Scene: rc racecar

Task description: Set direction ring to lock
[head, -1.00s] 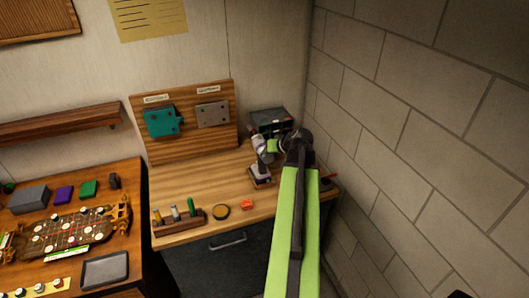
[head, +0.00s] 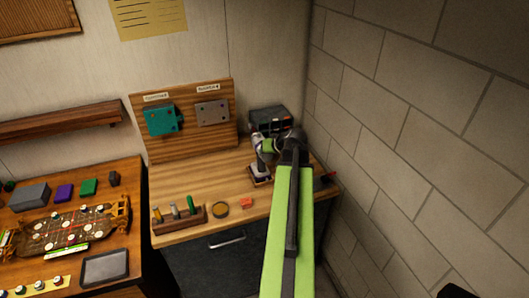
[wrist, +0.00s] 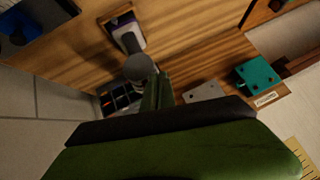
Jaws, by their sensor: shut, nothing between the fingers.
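A power drill (head: 260,172) stands upright on its base on the wooden workbench (head: 210,178). In the wrist view the drill (wrist: 128,35) shows a pale, purple-trimmed base and a grey rounded end. The direction ring is too small to make out, and my gripper and arm partly cover the drill's upper body. My gripper (head: 265,147) is shut and empty, with its green tip against or very close to the drill's upper body; I cannot tell if they touch. In the wrist view the green fingers (wrist: 157,92) lie just beside the grey rounded end.
A dark case (head: 270,120) stands behind the drill, near the brick wall (head: 420,120). A board with a teal plate (head: 161,120) and a grey plate (head: 212,112) is at the back. A tool rack (head: 180,216), round tin (head: 220,209) and red block (head: 246,203) lie in front.

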